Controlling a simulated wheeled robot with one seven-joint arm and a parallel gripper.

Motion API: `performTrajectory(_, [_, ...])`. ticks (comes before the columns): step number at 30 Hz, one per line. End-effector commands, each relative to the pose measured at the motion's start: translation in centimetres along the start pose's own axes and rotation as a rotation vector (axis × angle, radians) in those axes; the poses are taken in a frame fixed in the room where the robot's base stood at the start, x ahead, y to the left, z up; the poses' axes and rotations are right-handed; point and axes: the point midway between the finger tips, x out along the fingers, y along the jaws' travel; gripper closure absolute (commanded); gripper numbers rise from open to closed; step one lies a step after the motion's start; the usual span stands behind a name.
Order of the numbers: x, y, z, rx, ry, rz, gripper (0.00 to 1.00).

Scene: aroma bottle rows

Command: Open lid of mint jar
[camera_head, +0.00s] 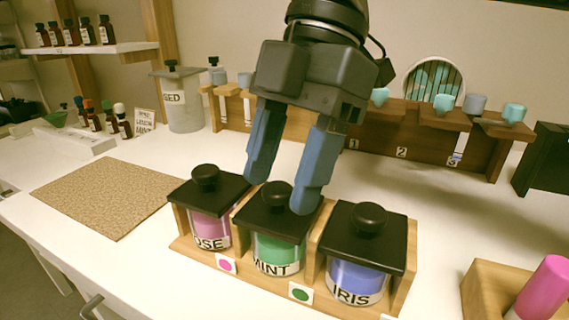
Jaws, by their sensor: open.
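The mint jar (277,253) is green with a MINT label and stands in the middle slot of a wooden rack (188,246). Its black square lid (262,221) with a round knob (277,196) lies on top, closed. My gripper (280,190) points down from above with its two blue fingers apart, one on each side of the knob. The right finger hides part of the lid's right side. I cannot tell whether the fingers touch the lid or knob.
The rose jar (208,228) stands close on the left and the iris jar (355,280) close on the right, both lidded. A cork mat (105,195) lies to the left. A wooden box with a pink item (545,287) is at the lower right. A numbered shelf (400,130) stands behind.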

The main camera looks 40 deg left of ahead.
Motion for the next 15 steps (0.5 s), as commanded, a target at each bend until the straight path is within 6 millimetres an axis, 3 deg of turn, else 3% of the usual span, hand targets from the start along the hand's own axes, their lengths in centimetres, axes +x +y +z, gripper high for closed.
performTrajectory(3, [-0.02,0.00,-0.01,0.000,0.000,0.000,0.45])
performTrajectory(15, [-0.05,0.01,-0.02,-0.001,0.000,0.000,0.84])
